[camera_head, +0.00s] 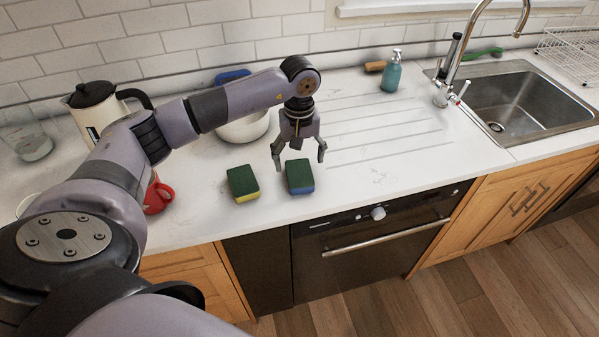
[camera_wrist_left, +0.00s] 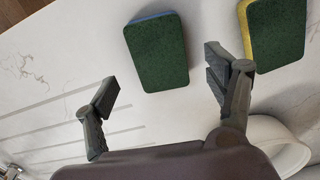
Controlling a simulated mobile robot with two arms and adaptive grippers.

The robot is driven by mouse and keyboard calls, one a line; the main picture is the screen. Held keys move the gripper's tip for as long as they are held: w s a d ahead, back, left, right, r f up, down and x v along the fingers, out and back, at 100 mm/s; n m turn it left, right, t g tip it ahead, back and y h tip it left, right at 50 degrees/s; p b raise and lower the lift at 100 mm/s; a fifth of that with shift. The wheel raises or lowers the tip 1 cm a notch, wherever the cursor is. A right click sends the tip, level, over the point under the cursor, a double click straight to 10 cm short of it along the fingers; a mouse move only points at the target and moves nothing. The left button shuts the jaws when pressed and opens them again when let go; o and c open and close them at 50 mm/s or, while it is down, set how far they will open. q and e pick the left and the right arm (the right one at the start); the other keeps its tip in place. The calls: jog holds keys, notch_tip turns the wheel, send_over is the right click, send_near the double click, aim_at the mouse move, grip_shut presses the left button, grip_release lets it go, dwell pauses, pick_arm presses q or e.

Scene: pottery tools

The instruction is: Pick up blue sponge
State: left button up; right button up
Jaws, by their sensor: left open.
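The blue sponge (camera_head: 300,177) lies on the white counter near its front edge, with a dark green top and a blue lower layer. In the left wrist view the blue sponge (camera_wrist_left: 157,54) shows its green face and a thin blue edge, ahead of the fingers. My left gripper (camera_head: 299,160) is open and empty just above and behind it; its fingers (camera_wrist_left: 170,85) are spread and apart from the sponge in the wrist view. My right gripper is not in view.
A yellow sponge (camera_head: 243,184) lies just left of the blue one. A white bowl (camera_head: 243,128), red mug (camera_head: 158,196) and kettle (camera_head: 95,108) stand further left and back. A soap bottle (camera_head: 392,72) and sink (camera_head: 525,98) are to the right. The grooved counter (camera_head: 420,165) is clear.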

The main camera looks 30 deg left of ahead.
aim_at(299, 172)
pick_arm(q)
jog(key=shift+f+p, duration=0.65)
jog(key=shift+f, duration=1.3)
jog(key=shift+c, duration=0.6)
jog(key=c, duration=0.7)
